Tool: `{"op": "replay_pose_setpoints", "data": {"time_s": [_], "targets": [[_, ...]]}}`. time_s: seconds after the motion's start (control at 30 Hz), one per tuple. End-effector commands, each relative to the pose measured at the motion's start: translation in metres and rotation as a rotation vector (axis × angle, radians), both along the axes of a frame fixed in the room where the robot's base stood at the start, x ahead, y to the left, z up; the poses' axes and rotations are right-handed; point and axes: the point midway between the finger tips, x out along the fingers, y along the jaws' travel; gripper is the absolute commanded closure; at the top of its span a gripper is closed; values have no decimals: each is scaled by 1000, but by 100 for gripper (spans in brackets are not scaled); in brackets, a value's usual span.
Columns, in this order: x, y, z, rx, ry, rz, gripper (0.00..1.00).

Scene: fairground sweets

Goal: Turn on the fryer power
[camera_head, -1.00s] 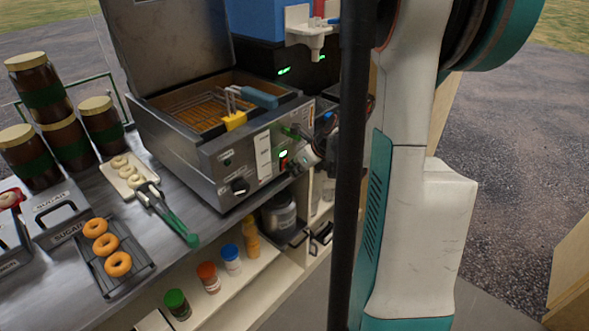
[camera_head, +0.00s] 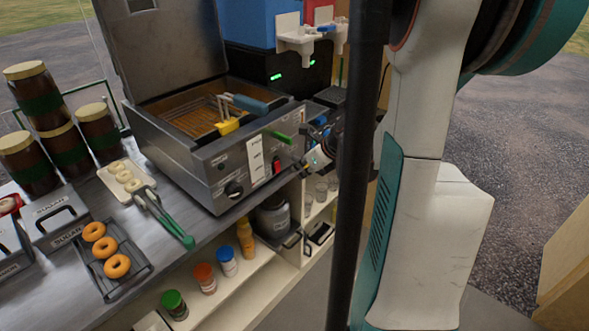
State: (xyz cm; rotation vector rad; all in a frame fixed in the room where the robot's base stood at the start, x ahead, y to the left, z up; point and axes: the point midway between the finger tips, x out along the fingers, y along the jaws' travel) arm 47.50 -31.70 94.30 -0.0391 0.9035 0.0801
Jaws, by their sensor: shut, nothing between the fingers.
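The steel fryer (camera_head: 190,165) stands on the counter with its lid raised. A green lever (camera_head: 281,137) sticks out above the switch. My gripper (camera_head: 305,165) is shut and empty, just right of the red switch, seemingly a little apart from the panel. It is small and dark here, and a black post hides part of my arm behind it. I cannot tell the switch's position clearly.
A basket with a blue handle (camera_head: 250,104) sits in the fryer. Tongs (camera_head: 165,220), a tray of donuts (camera_head: 148,262) and stacked jars (camera_head: 62,138) are left of it. Bottles and a grey jar (camera_head: 273,214) stand on the shelf below. A black post (camera_head: 350,200) is close on the right.

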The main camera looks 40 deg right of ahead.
Motion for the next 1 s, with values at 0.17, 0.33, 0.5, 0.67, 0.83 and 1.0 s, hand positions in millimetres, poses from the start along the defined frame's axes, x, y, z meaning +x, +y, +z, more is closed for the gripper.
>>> {"op": "replay_pose_setpoints", "data": {"time_s": [0.17, 0.33, 0.5, 0.67, 0.83, 1.0], "targets": [[-23, -2, 34, 0, 1, -1, 100], [-36, -4, 50, 1, 0, -1, 100], [-42, -4, 56, 0, 0, 1, 100], [-43, -4, 56, 0, 0, 1, 100], [-43, -4, 56, 0, 0, 1, 100], [-51, -5, 54, 0, 1, -3, 100]]}}
